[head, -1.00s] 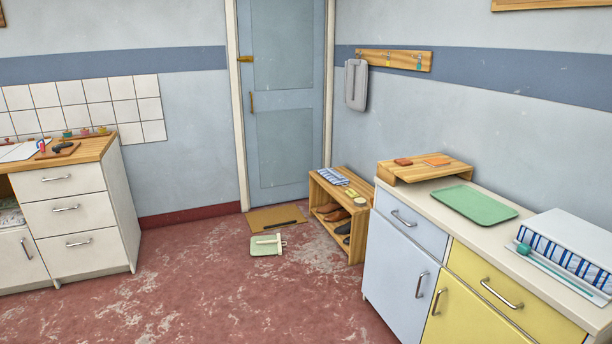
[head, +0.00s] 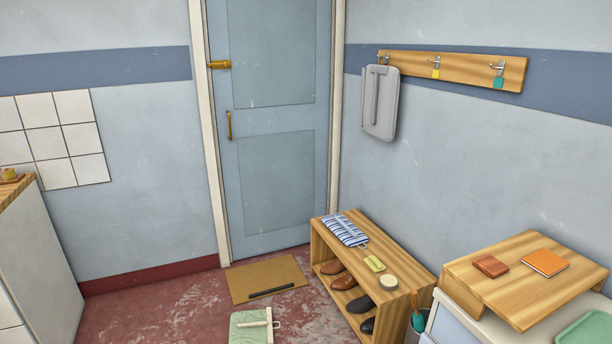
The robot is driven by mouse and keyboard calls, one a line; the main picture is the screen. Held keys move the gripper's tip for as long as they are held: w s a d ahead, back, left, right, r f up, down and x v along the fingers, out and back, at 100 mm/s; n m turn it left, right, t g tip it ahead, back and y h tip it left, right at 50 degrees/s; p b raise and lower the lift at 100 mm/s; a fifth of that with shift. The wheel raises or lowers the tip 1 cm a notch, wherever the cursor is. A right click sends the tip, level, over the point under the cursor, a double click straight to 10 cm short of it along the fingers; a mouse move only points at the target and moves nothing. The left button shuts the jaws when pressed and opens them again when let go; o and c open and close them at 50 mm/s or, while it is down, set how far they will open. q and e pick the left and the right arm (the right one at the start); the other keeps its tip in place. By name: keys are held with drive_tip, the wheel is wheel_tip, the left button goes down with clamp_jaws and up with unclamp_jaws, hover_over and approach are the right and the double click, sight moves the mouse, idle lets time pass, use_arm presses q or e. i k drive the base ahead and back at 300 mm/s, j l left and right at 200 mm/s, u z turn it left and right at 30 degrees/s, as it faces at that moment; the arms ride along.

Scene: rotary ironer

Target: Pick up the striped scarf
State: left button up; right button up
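A folded blue-and-white striped cloth, which looks like the striped scarf (head: 340,231), lies flat on top of the wooden shoe bench (head: 406,273), at its far end near the door. It is in plain view with nothing on top of it. Neither of my grippers shows in the head view.
A yellow bar (head: 374,264) and a round tin (head: 388,282) share the bench top; shoes (head: 343,281) stand below. A counter with a wooden riser (head: 520,283) stands at right.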

sight(348, 233)
drive_tip(key=i, duration=2.5)
